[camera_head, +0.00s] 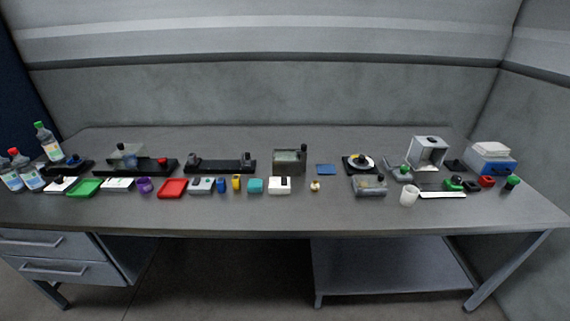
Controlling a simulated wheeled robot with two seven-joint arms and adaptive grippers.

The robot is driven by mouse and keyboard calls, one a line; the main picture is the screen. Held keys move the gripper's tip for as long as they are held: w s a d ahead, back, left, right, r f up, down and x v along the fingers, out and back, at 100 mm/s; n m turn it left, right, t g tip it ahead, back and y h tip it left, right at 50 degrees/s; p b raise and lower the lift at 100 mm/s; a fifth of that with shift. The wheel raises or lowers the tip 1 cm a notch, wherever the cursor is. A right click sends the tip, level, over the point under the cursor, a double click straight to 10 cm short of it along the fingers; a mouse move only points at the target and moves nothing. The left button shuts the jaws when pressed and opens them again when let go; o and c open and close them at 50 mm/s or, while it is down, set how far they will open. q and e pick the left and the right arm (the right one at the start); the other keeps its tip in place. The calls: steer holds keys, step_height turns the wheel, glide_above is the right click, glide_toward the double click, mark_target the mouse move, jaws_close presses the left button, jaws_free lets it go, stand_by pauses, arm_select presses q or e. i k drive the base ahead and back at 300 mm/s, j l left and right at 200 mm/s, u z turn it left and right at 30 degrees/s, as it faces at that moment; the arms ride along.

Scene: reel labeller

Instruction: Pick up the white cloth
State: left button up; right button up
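A white, layered, folded-looking item (490,148) lies on top of a blue box (491,166) at the right end of the bench. It may be the white cloth, but it is too small to be sure. A flat white item (117,184) lies at the left of the bench, and a white strip (442,195) lies at the right front; I cannot tell whether either is cloth. Neither of my grippers is in view.
The grey bench (300,215) carries a row of small items. Bottles (48,143) stand at the left end. A grey frame-like device (428,152) stands at the right, with a white cup (409,195) before it. The bench's front strip is clear.

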mark_target(483, 148)
steer(key=z, duration=1.5)
steer(key=i+l+z, duration=0.1)
steer(key=l, duration=0.2)
steer(key=l+z, duration=0.1)
steer(key=l, duration=0.25)
steer(key=i, duration=0.05)
